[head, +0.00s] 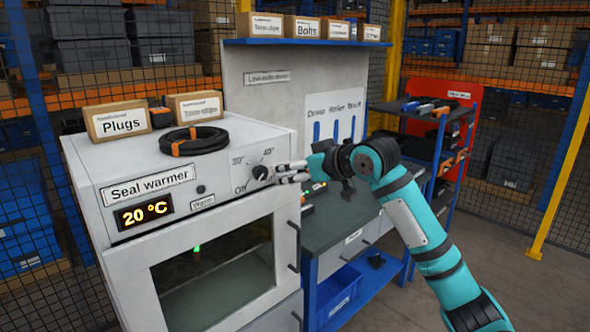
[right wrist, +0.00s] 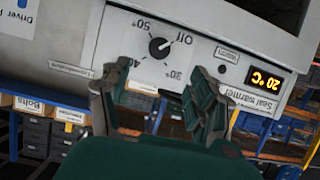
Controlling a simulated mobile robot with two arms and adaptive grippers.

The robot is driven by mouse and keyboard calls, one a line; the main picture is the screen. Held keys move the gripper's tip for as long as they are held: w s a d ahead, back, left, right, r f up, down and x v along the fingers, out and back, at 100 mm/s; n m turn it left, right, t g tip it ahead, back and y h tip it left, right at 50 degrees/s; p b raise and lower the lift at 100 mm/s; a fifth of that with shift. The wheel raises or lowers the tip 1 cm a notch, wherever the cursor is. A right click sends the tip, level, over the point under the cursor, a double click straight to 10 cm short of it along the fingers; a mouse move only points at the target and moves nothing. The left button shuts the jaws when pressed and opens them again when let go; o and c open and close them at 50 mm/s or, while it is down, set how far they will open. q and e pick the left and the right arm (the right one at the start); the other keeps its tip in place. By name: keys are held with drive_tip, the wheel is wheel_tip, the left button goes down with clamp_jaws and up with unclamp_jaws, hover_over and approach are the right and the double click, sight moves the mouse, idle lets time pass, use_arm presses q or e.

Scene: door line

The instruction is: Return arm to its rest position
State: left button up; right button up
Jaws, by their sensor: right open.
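The white seal warmer (head: 215,205) fills the left of the head view, with its label and a display (head: 143,214) reading 20 °C. Its black dial knob (head: 261,172) also shows in the right wrist view (right wrist: 160,47), where its white mark points toward "Off". My right gripper (head: 288,172) is just right of the knob in the head view. Its fingers (right wrist: 158,88) are spread with nothing between them in the wrist view, and the knob shows beyond the tips. Whether a fingertip touches the knob is hard to tell. My left gripper is not in view.
A black cable coil (head: 187,140) and a Plugs box (head: 118,121) sit on the warmer. A dark workbench (head: 340,215) with a blue bin (head: 340,296) below stands under my right arm. A red-backed shelf (head: 440,100) is behind. The floor at right looks clear.

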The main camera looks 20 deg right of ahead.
drive_tip(key=shift+s, duration=0.1)
idle(0.4)
